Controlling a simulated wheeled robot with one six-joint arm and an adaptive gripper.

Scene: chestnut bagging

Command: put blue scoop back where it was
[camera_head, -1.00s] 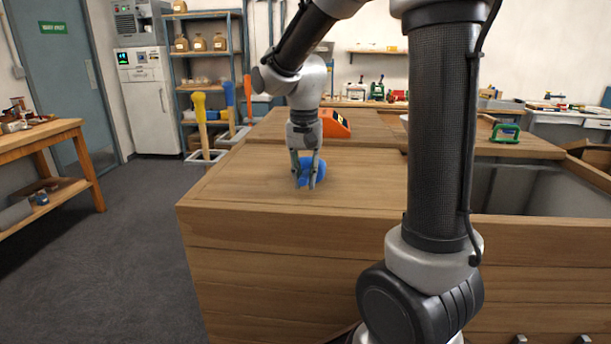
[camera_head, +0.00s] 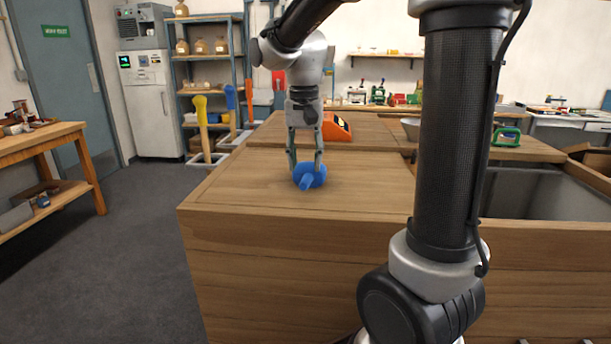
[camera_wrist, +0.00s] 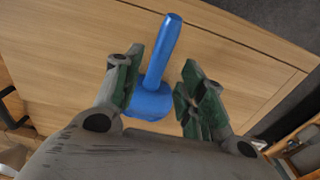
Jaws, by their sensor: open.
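The blue scoop (camera_head: 311,176) lies on the near left part of the wooden worktop (camera_head: 230,190), with its handle toward the front edge. My gripper (camera_head: 306,170) is open and points down at the scoop, its fingers at either side of it. In the wrist view the scoop (camera_wrist: 158,75) shows between the open fingers of my gripper (camera_wrist: 158,88), closer to the left finger. Its bowl is partly hidden by that finger. I cannot tell whether a finger touches it.
An orange device (camera_head: 336,127) stands behind my gripper on the worktop. A grey bowl (camera_head: 411,128) and a green-framed item (camera_head: 506,137) are farther right. A sunken grey bin (camera_head: 535,190) opens at right. Yellow and blue long-handled tools (camera_head: 202,125) stand at the left. The worktop around the scoop is clear.

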